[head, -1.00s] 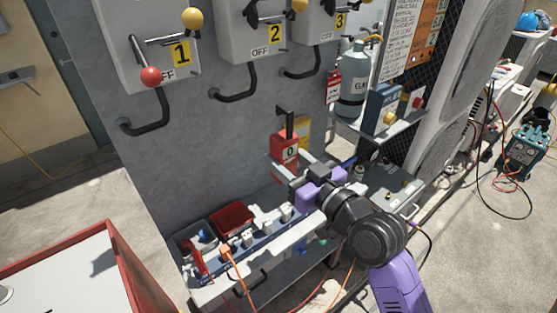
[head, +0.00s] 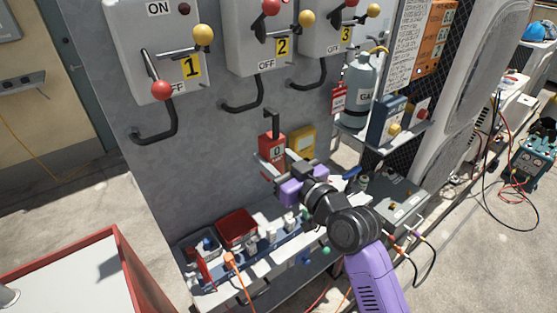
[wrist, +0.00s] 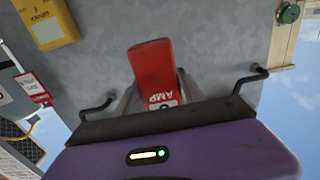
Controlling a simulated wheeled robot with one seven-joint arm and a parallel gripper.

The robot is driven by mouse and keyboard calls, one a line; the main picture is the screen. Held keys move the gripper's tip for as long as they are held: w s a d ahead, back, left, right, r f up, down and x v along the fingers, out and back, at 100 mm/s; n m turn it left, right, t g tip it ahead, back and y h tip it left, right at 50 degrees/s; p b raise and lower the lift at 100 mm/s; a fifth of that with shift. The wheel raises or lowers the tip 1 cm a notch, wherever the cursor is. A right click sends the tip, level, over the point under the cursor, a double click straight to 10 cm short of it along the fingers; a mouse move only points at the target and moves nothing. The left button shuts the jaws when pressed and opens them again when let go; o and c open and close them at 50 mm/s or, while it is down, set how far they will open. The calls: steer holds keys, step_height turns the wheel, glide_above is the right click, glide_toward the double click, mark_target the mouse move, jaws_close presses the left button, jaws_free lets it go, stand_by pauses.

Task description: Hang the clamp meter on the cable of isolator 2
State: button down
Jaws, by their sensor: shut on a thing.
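The red clamp meter (head: 271,152) with its black hook-shaped jaw on top is upright in my gripper (head: 277,162), in front of the grey wall panel. The wrist view shows the red meter body (wrist: 153,62) between my fingers (wrist: 158,92); its jaw is hidden there. Isolator 2 (head: 250,38) is a grey box with a yellow 2 label above the meter. Its thick black cable (head: 246,103) bends out below the box to the left. The meter's hook is below and right of this cable in the head view, apart from it.
Isolator 1 (head: 135,50) and isolator 3 (head: 318,38) have similar cables (head: 160,135) on either side. A yellow box-shaped device (head: 301,143) is on the wall right of the meter. A shelf with a red bin (head: 237,226) lies below. A gas cylinder (head: 358,85) stands right.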

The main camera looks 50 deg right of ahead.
steer(key=shift+p+x, duration=0.35)
steer(key=shift+x, duration=4.8)
steer(key=shift+f+b, duration=0.8)
steer(key=c, duration=0.6)
jaws_free()
steer(key=shift+c, duration=0.2)
steer(key=shift+s+f, duration=0.1)
